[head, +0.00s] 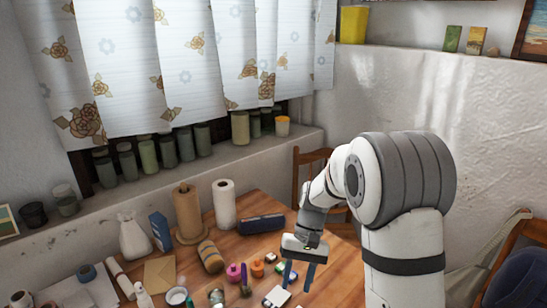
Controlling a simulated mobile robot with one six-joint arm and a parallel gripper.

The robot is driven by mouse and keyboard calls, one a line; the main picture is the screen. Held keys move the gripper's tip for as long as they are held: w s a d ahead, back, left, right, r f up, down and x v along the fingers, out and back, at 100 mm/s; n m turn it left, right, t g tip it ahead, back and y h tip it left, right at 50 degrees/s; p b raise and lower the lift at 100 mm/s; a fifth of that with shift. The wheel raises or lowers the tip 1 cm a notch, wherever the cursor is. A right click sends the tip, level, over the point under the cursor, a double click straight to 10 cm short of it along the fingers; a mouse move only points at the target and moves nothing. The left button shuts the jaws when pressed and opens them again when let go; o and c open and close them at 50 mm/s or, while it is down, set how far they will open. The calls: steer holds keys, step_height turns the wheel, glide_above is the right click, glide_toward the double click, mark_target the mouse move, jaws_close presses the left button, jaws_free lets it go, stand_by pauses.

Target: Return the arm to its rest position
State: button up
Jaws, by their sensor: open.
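My gripper (299,276) is at the end of my white arm, pointing down over the right part of the wooden table (335,283). Its two blue fingers are apart, with nothing seen between them. Small items lie just below and beside it, including a white block (276,297) near its left finger. The picture does not show clearly how high the fingertips are above the table.
A paper towel roll (224,204), a brown roll (187,212) and a dark blue case (262,223) stand along the table's back. Pink and orange items (257,268) lie left of my gripper. A wooden chair (306,180) stands behind the table. Jars line the windowsill.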

steer(key=s+d+r+t+h, duration=0.1)
steer(key=s+d+r+t, duration=0.3)
steer(key=s, duration=0.4)
steer(key=s+d+r+t+h, duration=0.1)
steer(key=s+d+r+t, duration=0.3)
steer(key=s+r, duration=0.3)
steer(key=shift+s+d+r, duration=0.15)
steer(key=shift+s+d, duration=0.45)
